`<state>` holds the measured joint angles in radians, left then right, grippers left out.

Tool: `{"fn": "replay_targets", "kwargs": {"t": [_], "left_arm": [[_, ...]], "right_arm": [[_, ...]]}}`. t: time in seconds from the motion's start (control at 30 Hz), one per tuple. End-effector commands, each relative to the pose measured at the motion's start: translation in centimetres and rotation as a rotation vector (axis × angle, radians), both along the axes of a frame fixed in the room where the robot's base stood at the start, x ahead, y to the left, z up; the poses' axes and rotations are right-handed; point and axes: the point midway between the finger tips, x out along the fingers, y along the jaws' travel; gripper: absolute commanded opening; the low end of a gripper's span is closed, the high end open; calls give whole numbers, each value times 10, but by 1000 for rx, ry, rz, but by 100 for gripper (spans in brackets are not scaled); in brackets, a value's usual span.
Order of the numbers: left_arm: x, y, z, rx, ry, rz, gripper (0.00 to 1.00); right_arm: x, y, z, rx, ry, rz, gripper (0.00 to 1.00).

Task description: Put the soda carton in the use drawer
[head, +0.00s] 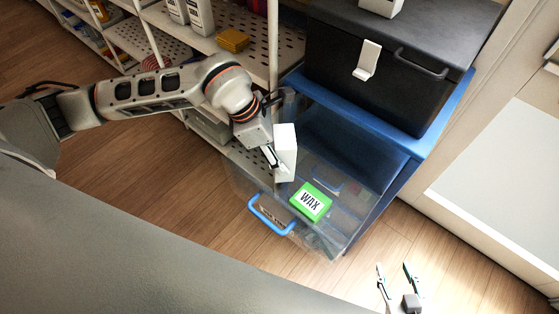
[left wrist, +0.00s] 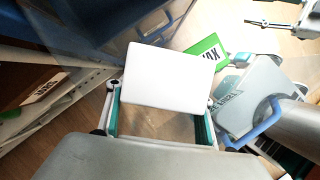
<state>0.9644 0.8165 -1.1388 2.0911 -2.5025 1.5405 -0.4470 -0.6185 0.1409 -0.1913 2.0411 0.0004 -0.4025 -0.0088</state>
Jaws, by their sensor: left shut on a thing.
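A plain white carton (head: 286,150), its print not visible, is held by my left gripper (head: 271,157). It also shows in the left wrist view (left wrist: 170,75), between the two fingers (left wrist: 160,118). The carton is upright over the left part of an open, see-through drawer (head: 345,222) with a blue handle (head: 270,216). The gap between carton and drawer floor is hard to judge. Inside the drawer lie a green and white WAX box (head: 311,202) and other items. My right gripper (head: 394,274) is open and empty, right of the drawer at the bottom.
The drawer extends from a blue cabinet (head: 440,128) with a black lidded case (head: 385,75) on top. A metal shelf rack (head: 272,50) with bottles and a yellow pack (head: 232,40) stands close behind my left arm. Wooden floor lies clear in front.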

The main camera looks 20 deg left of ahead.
Motion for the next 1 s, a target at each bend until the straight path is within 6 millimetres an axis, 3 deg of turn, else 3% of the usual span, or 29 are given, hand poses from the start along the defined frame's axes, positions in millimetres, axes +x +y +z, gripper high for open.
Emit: {"fn": "replay_targets", "kwargs": {"t": [0.3, 0.67, 0.7, 1.0], "left_arm": [[-1, 0, -40, 0, 3, 0, 21], [0, 0, -42, 0, 0, 0, 21], [0, 0, -42, 1, 1, 0, 59], [0, 0, -42, 1, 1, 0, 59]], "right_arm": [[-5, 0, -9, -7, 12, 5, 40], [-2, 0, -3, -5, 1, 4, 40], [-1, 0, -3, -5, 1, 4, 40], [-2, 0, -5, -5, 3, 3, 40]]}}
